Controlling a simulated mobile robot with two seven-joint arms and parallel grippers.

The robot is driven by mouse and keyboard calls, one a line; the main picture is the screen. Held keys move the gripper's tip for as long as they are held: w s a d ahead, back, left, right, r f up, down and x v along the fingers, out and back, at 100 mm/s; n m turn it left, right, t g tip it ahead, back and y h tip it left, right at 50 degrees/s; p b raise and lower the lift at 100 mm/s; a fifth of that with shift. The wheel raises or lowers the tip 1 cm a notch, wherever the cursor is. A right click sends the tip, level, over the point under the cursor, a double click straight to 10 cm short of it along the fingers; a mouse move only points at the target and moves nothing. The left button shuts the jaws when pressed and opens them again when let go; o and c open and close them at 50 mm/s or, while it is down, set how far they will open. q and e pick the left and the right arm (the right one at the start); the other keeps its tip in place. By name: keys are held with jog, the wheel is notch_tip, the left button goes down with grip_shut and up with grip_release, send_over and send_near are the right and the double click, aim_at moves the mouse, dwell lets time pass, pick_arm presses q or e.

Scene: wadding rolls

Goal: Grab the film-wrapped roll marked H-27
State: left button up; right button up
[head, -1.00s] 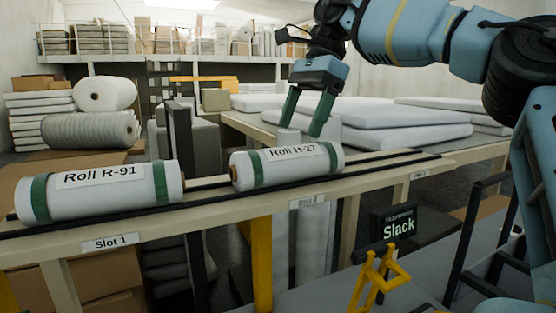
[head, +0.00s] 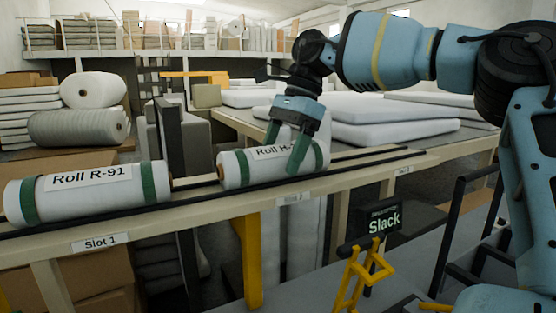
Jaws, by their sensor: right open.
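The roll marked H-27 (head: 240,168) is white, film-wrapped, with a green band near each end. It lies on its side on the rail shelf, and part of its label is hidden behind my gripper. My right gripper (head: 284,158) is open and points down at the roll, its green fingers overlapping the roll's right half in the picture. One finger shows in front of the roll; whether it touches cannot be told. My left gripper is not in view.
Roll R-91 (head: 92,190) lies to the left on the same shelf (head: 150,222), above the Slot 1 label. A black Slack sign (head: 383,221) and a yellow bracket (head: 362,270) stand in front. The rails right of H-27 are clear.

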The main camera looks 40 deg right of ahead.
jog(key=shift+a+f, duration=0.25)
jog(key=shift+f, duration=0.25)
jog(key=c, duration=1.2)
jog(key=shift+o, duration=0.2)
jog(key=shift+w+r, duration=0.1)
jog(key=shift+r, duration=0.05)
